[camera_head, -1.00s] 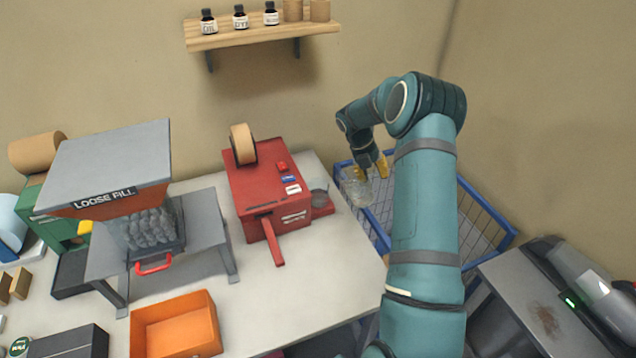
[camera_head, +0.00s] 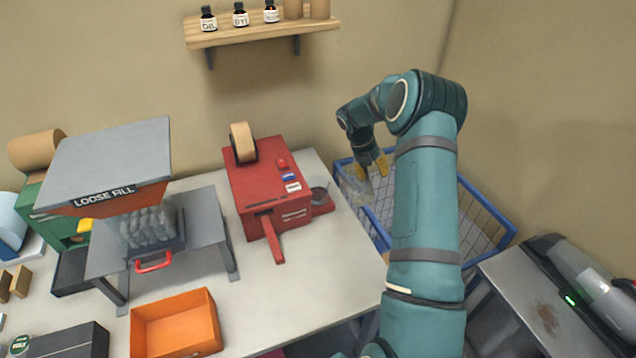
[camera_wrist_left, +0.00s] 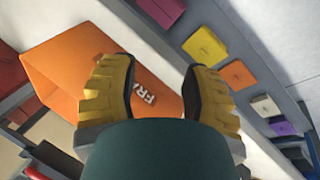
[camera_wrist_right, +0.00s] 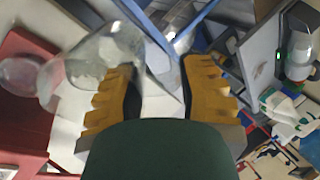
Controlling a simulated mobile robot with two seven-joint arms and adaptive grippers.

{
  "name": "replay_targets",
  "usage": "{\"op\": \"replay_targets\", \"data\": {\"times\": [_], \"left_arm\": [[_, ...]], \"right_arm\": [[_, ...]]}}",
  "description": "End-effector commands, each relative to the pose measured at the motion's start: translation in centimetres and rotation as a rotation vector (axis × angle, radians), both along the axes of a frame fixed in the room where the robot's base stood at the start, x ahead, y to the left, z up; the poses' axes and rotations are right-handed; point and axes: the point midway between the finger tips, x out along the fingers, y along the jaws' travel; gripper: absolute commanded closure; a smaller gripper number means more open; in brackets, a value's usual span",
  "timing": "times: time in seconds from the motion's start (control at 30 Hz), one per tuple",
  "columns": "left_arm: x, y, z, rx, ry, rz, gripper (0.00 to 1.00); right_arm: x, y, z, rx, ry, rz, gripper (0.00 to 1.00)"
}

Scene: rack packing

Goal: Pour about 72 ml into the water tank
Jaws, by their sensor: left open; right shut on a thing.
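My right gripper (camera_head: 377,166) is shut on a clear jug (camera_head: 357,186), which it holds tilted to the right of the red machine, above the blue wire basket's near-left edge. The jug also shows in the right wrist view (camera_wrist_right: 108,50), by the left finger. Its water level cannot be made out. The water tank seems to be the small clear round cup (camera_head: 320,196) on the red ledge at the machine's right side; the jug is apart from it. My left gripper (camera_wrist_left: 160,78) is open and empty, with an orange box beyond it in the left wrist view.
The red tape machine (camera_head: 268,187) stands on the white table, its lever toward the front. Left of it is the loose fill hopper (camera_head: 110,170), with an orange bin (camera_head: 175,325) in front. The blue wire basket (camera_head: 487,205) lies right of the table. A shelf (camera_head: 262,32) holds bottles.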

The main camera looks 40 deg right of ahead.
Motion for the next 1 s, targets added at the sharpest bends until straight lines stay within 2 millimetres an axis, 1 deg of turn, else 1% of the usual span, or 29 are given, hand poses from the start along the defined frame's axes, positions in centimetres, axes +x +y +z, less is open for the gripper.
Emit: {"op": "replay_targets", "data": {"times": [0.8,1.0], "left_arm": [[0.01,0.01,0.01,0.000,0.000,0.000,0.53],[0.01,0.00,0.14,0.000,0.000,0.000,0.53]], "right_arm": [[0.02,-0.04,0.08,0.000,-0.002,-0.001,1.00],[-0.53,-0.52,-0.05,0.025,-0.030,-0.006,1.00]]}}
